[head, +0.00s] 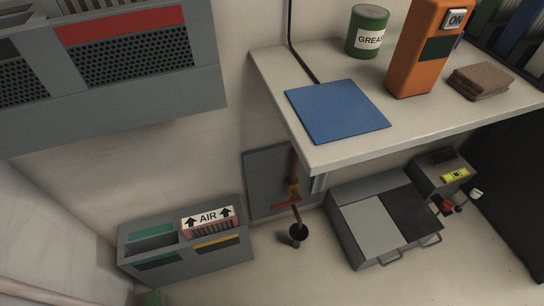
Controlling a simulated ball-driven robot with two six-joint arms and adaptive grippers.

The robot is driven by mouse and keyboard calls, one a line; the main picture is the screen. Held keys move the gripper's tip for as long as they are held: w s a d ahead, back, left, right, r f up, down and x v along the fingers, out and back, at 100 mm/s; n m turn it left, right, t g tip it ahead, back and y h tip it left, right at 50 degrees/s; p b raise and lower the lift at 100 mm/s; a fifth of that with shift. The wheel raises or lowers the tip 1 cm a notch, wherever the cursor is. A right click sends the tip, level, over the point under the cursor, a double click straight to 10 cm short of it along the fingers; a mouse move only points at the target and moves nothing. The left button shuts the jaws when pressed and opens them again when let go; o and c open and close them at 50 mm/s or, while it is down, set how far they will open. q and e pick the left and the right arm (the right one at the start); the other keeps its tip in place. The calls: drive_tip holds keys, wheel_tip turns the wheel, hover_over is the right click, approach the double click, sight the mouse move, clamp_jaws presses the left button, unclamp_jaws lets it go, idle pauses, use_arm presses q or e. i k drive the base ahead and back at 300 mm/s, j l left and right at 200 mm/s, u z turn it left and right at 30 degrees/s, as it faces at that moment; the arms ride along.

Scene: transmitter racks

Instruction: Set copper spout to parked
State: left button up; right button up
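A copper pipe (295,166) runs down a grey wall panel (265,180) below the bench, at the middle of the head view. A brass-coloured fitting (293,190) sits on it, with a reddish bar (285,205) across just below. A copper spout (297,216) slants down from there to a round black opening or cup (298,231) near the floor. I cannot tell whether the spout touches it. No "parked" mark is readable. Neither of my grippers is in view.
A bench (270,85) overhangs on the right, with a blue mat (337,110), grease can (367,31), orange device (420,45) and folded cloth (481,81). A grey box (365,220) stands right of the spout, an AIR-labelled filter unit (208,218) left. Some floor between is clear.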

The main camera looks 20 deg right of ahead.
sight(297, 215)
drive_tip(key=z, duration=0.8)
